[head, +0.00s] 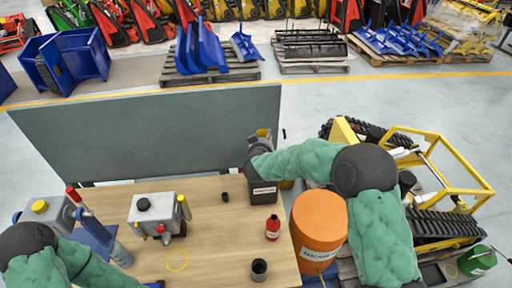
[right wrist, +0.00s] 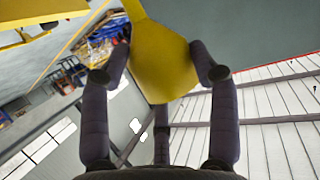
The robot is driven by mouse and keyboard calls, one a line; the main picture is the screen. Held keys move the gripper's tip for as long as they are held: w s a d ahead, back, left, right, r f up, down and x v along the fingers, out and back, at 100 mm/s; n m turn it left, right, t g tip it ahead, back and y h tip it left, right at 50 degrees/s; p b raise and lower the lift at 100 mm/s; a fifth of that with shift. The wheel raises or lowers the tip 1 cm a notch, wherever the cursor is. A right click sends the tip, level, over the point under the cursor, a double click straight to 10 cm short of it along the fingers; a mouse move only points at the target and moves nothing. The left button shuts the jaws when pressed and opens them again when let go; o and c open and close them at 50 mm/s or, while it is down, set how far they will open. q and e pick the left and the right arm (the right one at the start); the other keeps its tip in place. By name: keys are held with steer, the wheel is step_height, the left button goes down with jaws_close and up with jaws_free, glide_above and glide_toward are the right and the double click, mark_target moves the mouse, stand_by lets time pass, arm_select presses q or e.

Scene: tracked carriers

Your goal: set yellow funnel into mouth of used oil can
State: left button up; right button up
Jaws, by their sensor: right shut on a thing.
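My right gripper (right wrist: 163,72) is shut on the yellow funnel (right wrist: 160,50), which shows between its fingers in the right wrist view. In the head view, my right gripper (head: 260,147) is over a dark can with a white label (head: 264,192), on the table near its back right edge. Only a small bit of the funnel (head: 263,132) shows there, behind the gripper. The label is too small to read, and the can's mouth is hidden by my gripper and arm. I cannot tell whether the funnel touches the can.
A red bottle (head: 272,230), a dark cup (head: 259,269), a small black cap (head: 225,197), a yellow ring (head: 177,261) and a grey machine part (head: 155,215) are on the wooden table (head: 215,240). An orange drum (head: 318,225) stands right of it. A grey panel (head: 150,135) rises behind.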

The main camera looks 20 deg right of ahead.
steer(key=shift+d+r, duration=0.25)
stand_by(0.4)
steer(key=shift+p, duration=0.35)
step_height(320, 180, down, 10)
steer(key=b, duration=0.6)
steer(key=shift+r, duration=0.2)
stand_by(0.5)
steer(key=o, duration=1.3)
